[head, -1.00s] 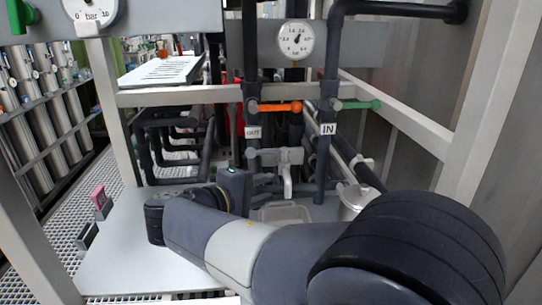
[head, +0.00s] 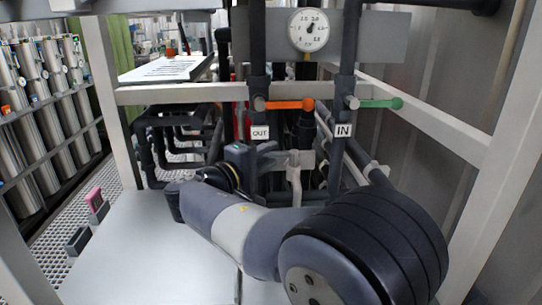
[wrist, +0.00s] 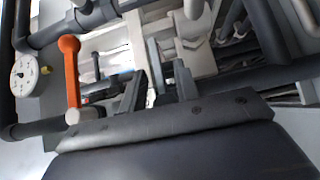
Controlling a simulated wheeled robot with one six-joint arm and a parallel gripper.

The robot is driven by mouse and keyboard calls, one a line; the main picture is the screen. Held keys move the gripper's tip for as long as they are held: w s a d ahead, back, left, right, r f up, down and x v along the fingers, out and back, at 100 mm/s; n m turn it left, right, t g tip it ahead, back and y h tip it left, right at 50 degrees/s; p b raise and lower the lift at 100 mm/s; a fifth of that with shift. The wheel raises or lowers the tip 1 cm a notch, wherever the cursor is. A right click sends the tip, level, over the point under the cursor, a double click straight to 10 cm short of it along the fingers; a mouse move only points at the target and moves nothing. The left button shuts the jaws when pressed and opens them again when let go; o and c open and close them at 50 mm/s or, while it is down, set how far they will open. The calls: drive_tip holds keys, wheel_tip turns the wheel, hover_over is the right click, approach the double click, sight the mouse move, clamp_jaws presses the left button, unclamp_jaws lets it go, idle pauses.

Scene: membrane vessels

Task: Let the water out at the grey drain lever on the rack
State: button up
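In the head view the light grey drain fitting (head: 306,158) sits low between the OUT and IN pipes, with a pale spout (head: 294,184) hanging down. My gripper (head: 274,153) is just left of it and partly overlaps it in the picture. In the wrist view the dark fingers of my gripper (wrist: 160,84) stand apart with a narrow gap, and I see nothing clamped between them. The pale drain fitting (wrist: 184,52) lies just beyond the fingers. The lever itself is hard to make out from the fitting, and contact cannot be told.
An orange lever (head: 290,105) on the OUT pipe and a green lever (head: 382,103) on the IN pipe are above. The orange lever (wrist: 70,75) also stands left of the fingers in the wrist view. A gauge (head: 308,29) is higher up. Frame posts flank my arm.

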drive_tip(key=shift+w+d, duration=0.5)
drive_tip(key=shift+c, duration=0.5)
clamp_jaws()
